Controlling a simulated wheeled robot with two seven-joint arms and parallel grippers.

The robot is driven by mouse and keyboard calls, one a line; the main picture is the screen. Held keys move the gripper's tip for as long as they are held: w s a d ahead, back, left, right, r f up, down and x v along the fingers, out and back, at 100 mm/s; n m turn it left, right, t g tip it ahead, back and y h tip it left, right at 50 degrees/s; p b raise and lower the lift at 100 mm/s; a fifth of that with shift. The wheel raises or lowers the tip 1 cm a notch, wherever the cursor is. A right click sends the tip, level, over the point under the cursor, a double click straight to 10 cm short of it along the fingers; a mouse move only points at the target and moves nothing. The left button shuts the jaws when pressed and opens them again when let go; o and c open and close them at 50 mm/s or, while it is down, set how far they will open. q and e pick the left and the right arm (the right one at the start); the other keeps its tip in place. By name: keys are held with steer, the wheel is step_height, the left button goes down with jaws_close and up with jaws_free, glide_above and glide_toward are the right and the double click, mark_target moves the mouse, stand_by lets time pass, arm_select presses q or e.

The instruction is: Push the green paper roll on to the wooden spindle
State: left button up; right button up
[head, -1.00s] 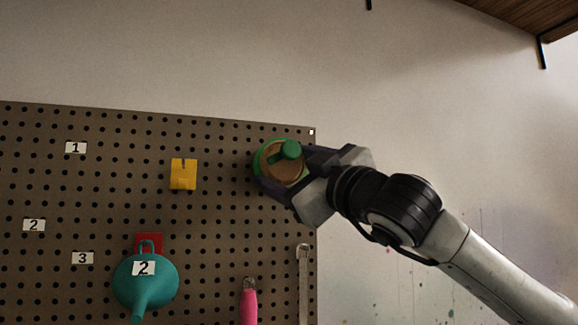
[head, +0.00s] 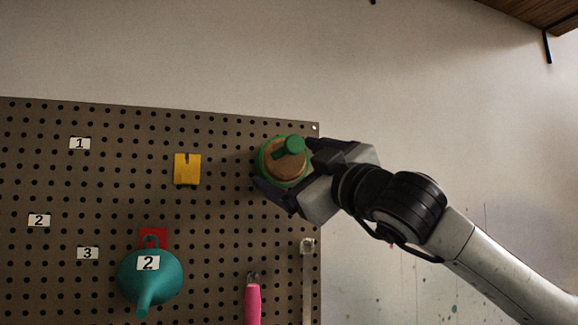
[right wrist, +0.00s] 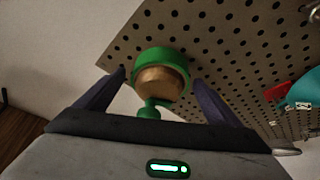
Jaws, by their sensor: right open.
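The green paper roll (head: 263,165) shows as a green ring near the pegboard's upper right corner. A brown, wood-coloured round piece, which looks like the spindle (head: 283,167), stands inside the ring and out toward me. A green peg sticks out in front of it. In the right wrist view, the green ring (right wrist: 150,58) surrounds the brown round end (right wrist: 160,82). My right gripper (right wrist: 163,85) is open, its fingers on either side of the roll with gaps between. Whether the roll touches the board is hidden. My left gripper is not in view.
The pegboard (head: 110,190) holds a yellow holder (head: 187,169), a teal funnel (head: 150,278) on a red holder, a pink-handled tool (head: 252,303) and a metal strip (head: 307,280) below my gripper. White number labels are on it. Bare wall lies right of the board.

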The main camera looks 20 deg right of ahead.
steer(key=b+v, duration=0.2)
steer(key=v, duration=0.7)
steer(key=shift+s+b, duration=0.2)
steer(key=shift+b, duration=0.15)
